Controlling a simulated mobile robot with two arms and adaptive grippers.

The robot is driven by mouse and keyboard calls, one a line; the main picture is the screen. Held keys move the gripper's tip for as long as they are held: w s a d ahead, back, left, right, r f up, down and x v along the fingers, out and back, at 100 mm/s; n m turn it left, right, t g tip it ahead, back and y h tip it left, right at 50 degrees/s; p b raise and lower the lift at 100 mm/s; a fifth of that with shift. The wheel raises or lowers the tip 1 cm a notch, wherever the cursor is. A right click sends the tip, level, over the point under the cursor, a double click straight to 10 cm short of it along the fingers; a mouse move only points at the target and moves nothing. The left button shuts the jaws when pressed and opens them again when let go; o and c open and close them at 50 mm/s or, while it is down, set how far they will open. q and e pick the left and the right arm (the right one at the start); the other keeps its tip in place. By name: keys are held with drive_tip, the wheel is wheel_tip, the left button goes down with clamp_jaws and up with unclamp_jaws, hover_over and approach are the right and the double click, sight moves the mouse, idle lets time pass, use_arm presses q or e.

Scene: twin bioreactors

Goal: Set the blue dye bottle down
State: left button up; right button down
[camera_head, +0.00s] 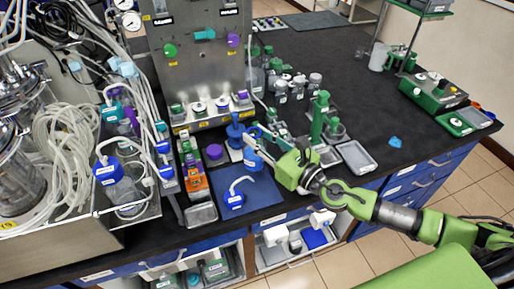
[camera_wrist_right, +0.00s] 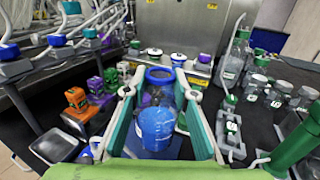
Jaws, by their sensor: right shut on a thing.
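My right gripper (camera_head: 264,152) comes in from the right over the black bench, and its fingers are shut around the blue dye bottle (camera_head: 251,159). The gripper also shows in the right wrist view (camera_wrist_right: 158,95), with one finger on each side of the blue dye bottle (camera_wrist_right: 156,128). The bottle is at the far edge of a blue mat (camera_head: 263,196); I cannot tell whether its base touches the surface. A blue-capped bottle with a white tube (camera_head: 235,199) stands on the mat at the left. My left gripper is in neither view.
A green stand (camera_head: 319,118) and a grey tray (camera_head: 355,157) are to the right. The mat's front right part is clear.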

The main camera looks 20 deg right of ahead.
drive_tip(key=shift+w+d+f, duration=0.1)
drive_tip(key=shift+w+f, duration=0.45)
drive_tip(key=shift+f, duration=0.05)
drive_tip(key=f+b, duration=0.2)
drive_tip(key=f, duration=0.1)
drive_tip(key=shift+w, duration=0.35)
drive_tip(key=shift+d+f, duration=0.1)
drive_tip(key=shift+f, duration=0.35)
drive_tip(key=shift+f, duration=0.15)
drive_tip(key=c, duration=1.7)
unclamp_jaws()
